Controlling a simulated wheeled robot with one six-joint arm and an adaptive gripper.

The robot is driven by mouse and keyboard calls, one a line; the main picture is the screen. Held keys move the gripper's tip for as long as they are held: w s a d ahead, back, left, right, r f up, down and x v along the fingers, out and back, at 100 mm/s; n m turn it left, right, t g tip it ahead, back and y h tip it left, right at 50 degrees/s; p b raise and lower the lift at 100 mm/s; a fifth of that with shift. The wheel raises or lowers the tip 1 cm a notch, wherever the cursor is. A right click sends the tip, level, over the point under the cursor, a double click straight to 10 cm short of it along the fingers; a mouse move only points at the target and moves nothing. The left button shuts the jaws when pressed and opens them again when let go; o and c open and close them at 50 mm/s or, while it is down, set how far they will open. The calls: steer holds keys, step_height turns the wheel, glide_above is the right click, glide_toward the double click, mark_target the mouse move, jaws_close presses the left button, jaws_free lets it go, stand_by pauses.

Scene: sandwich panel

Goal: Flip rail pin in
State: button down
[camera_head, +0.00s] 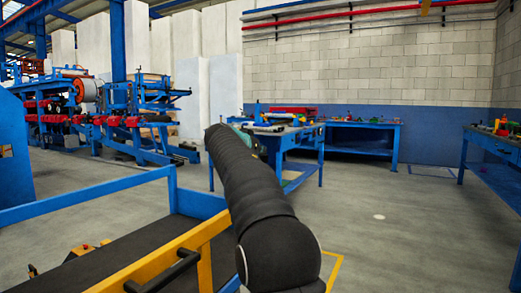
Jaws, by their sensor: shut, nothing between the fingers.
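I cannot make out a rail pin in this view. A blue rail frame (95,197) runs across the left front, and a yellow rail (203,250) with a black handle (172,272) stands in the near foreground. My black-sleeved arm reaches up and away from the bottom centre, covering part of the yellow rail's right side.
A blue workbench (297,140) with tools stands beyond my arm, with another bench (370,138) along the back wall. A third bench (492,145) is at the right edge. Red and blue machinery (120,120) fills the back left. The grey floor (410,225) at right is clear.

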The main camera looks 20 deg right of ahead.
steer(key=shift+f, duration=0.1)
step_height(320, 180, down, 3)
steer(key=b, duration=0.3)
steer(key=shift+f, duration=0.15)
steer(key=s+a+r+p, duration=0.1)
steer(key=s+a+r, duration=0.4)
steer(key=a+r, duration=0.2)
steer(key=shift+s+a+r, duration=0.2)
steer(key=shift+s+r, duration=0.05)
steer(key=shift+s, duration=0.15)
stand_by(0.4)
stand_by(0.4)
